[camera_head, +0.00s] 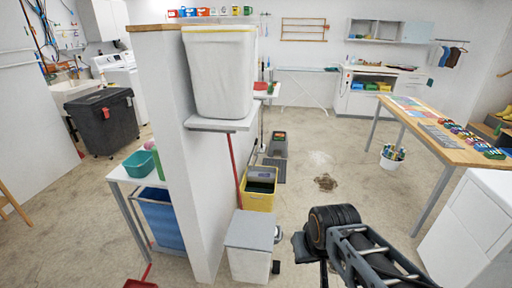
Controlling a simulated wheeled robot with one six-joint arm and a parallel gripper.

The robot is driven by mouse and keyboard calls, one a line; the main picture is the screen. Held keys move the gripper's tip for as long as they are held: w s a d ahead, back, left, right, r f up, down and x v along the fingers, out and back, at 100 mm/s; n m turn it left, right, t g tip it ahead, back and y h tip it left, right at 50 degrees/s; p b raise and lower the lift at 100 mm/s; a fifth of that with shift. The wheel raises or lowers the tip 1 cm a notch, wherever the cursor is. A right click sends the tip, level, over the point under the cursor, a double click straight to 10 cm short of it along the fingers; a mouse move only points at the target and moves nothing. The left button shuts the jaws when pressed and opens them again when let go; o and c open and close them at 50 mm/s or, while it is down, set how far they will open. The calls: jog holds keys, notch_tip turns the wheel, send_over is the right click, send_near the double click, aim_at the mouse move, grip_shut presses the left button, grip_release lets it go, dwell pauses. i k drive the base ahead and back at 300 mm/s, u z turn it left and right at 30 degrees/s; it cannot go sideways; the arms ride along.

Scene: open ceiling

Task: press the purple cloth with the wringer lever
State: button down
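A yellow bucket (259,202) stands on the floor past the end of the white partition. A grey wringer-like part (263,174) sits in its top. I cannot make out which part is the lever. No purple cloth can be made out; the inside of the bucket is dark. A red pole (235,170) stands upright beside the bucket, against the partition. My arm is folded at the lower right, and my gripper (304,246) seems to be the dark end near its black joint, apart from the bucket. Its fingers cannot be told apart.
A grey-lidded white bin (249,242) stands in front of the bucket. The white partition (196,190) blocks the left. A wooden table (440,142) with colourful items and a white cabinet (470,232) stand at right. The middle floor is open, with a brown stain (326,182).

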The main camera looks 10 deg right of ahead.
aim_at(257, 140)
jog(key=k, duration=0.45)
jog(key=z, duration=0.75)
jog(key=i, duration=7.95)
jog(key=u, duration=1.3)
